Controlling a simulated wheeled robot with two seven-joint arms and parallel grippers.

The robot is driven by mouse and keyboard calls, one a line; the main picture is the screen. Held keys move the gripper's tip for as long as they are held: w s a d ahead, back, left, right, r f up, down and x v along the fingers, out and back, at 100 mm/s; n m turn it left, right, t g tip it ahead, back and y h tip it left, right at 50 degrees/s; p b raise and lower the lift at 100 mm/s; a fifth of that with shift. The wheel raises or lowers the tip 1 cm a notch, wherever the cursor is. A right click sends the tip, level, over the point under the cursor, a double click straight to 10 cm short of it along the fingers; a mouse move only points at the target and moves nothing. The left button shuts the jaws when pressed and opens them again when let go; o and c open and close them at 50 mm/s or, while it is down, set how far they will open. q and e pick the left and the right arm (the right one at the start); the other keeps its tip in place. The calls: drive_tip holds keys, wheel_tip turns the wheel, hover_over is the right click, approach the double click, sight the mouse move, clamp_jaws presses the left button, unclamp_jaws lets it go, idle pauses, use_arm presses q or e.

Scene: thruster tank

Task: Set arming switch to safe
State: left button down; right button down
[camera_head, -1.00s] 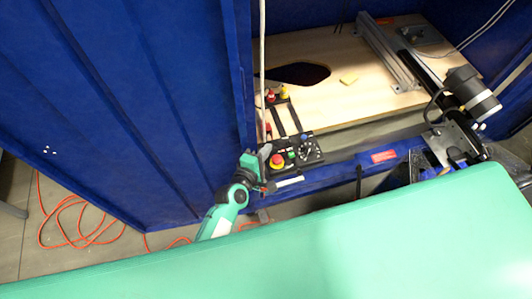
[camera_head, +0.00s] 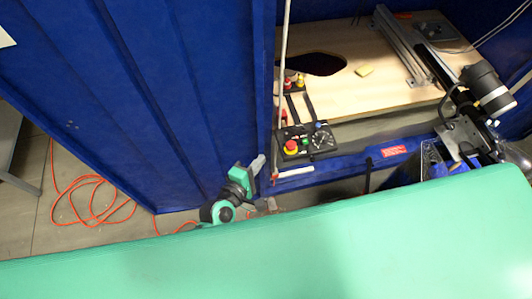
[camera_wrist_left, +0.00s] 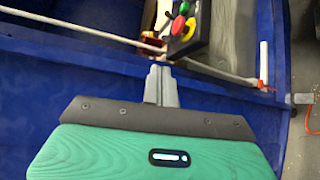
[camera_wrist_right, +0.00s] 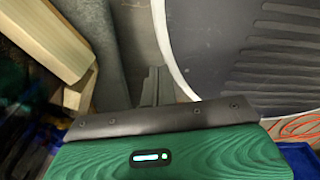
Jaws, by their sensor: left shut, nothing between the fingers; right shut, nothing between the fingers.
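A black control panel (camera_head: 306,153) sits at the front edge of the blue tank opening. It carries a red mushroom button on a yellow base (camera_head: 290,147), a small green button and a round dial (camera_head: 322,139) with pale marks. Which part is the arming switch is too small to tell. My left gripper (camera_head: 258,162) is shut and empty, left of the panel and apart from it. My right gripper (camera_wrist_right: 155,75) is shut and empty, seen only in the right wrist view.
A pale cable (camera_head: 283,60) hangs down just left of the panel. A blue wall (camera_head: 150,100) fills the left. A wooden board (camera_head: 350,90) with a yellow block lies behind the panel. A camera-like cylinder (camera_head: 487,88) stands at right. Orange cable lies on the floor.

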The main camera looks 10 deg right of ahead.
use_arm(q)
drive_tip(key=s+a+f+m+g+y, duration=0.2)
drive_tip(key=s+a+f, duration=0.3)
drive_tip(key=f, duration=0.6)
drive_tip(key=s+a+f+m+g+y, duration=0.1)
drive_tip(key=s+a+f+m+y, duration=0.15)
drive_tip(key=a+f, duration=0.6)
drive_tip(key=s+a+f+m+g+y, duration=0.2)
drive_tip(key=s+a+f+m, duration=0.15)
drive_tip(key=f, duration=0.95)
drive_tip(key=s+a+f+m+g+y, duration=0.1)
drive_tip(key=s+a+f+m, duration=0.1)
drive_tip(key=s+a+f, duration=0.3)
drive_tip(key=s+a+f+m+g+y, duration=0.1)
drive_tip(key=s+a+f, duration=0.3)
drive_tip(key=s, duration=0.7)
drive_tip(key=s+a+f+m+g+y, duration=0.2)
drive_tip(key=s+a+f, duration=0.3)
drive_tip(key=s, duration=0.4)
drive_tip(key=shift+a+f+m+g, duration=0.35)
drive_tip(key=shift+a+m+g, duration=0.1)
drive_tip(key=shift+m+g, duration=0.2)
use_arm(e)
drive_tip(key=shift+s+a+f, duration=0.1)
drive_tip(key=shift+s+a, duration=0.3)
drive_tip(key=shift+s, duration=0.15)
drive_tip(key=shift+a, duration=0.1)
use_arm(q)
drive_tip(key=shift+w, duration=0.1)
